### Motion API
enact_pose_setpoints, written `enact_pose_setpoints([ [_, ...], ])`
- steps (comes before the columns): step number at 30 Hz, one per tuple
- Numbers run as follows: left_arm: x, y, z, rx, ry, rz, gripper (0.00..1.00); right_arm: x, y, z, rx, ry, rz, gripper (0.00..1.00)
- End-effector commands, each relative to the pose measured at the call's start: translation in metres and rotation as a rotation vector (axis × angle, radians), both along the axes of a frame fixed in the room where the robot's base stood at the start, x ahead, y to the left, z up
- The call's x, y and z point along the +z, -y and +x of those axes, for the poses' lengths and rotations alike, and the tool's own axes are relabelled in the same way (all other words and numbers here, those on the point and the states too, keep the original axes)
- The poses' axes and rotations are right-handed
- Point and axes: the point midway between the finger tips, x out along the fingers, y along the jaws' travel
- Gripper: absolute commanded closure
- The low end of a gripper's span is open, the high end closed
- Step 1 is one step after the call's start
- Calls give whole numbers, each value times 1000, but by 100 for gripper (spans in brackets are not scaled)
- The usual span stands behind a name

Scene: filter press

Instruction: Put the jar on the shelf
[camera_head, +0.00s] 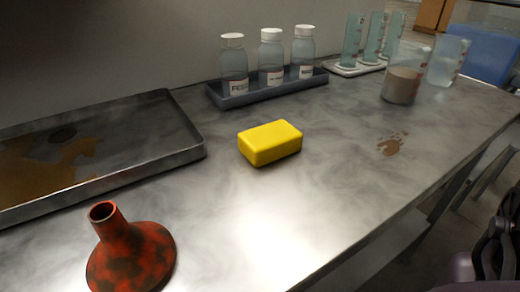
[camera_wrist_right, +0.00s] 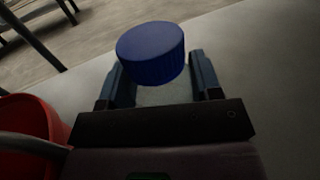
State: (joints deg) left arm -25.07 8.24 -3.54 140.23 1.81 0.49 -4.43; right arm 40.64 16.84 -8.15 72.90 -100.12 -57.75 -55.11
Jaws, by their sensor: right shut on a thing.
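A jar with a ridged dark blue lid (camera_wrist_right: 152,55) shows in the right wrist view. My right gripper (camera_wrist_right: 161,76) is shut on the jar, with one finger on each side below the lid. The pale body of the jar is mostly hidden behind the lid and the gripper. The jar does not show in the head view, where only dark parts of my right arm appear at the right edge. I cannot make out a shelf in either view. My left gripper is in neither view.
The grey bench (camera_head: 290,210) carries a yellow block (camera_head: 270,143), a rusty red funnel-shaped piece (camera_head: 133,255), a stained metal tray (camera_head: 190,150), a rack (camera_head: 235,99) of white-capped bottles, and glass vessels (camera_head: 403,75). A red container (camera_wrist_right: 25,135) is left of my right gripper.

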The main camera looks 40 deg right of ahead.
Motion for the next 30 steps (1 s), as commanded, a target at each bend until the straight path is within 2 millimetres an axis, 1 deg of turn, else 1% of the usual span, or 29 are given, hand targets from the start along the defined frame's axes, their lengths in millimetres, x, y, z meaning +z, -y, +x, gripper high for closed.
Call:
enact_pose_setpoints([
  [14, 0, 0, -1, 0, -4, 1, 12, -9, 0, 0, 1, 1, -1, 68],
  [15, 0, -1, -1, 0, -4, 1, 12, -9, 0, 0, 1, 1, -1, 36],
  [19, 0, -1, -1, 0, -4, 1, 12, -9, 0, 0, 0, 1, -1, 16],
  [30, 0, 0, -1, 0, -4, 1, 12, -6, 0, 0, 0, 1, 1, 16],
])
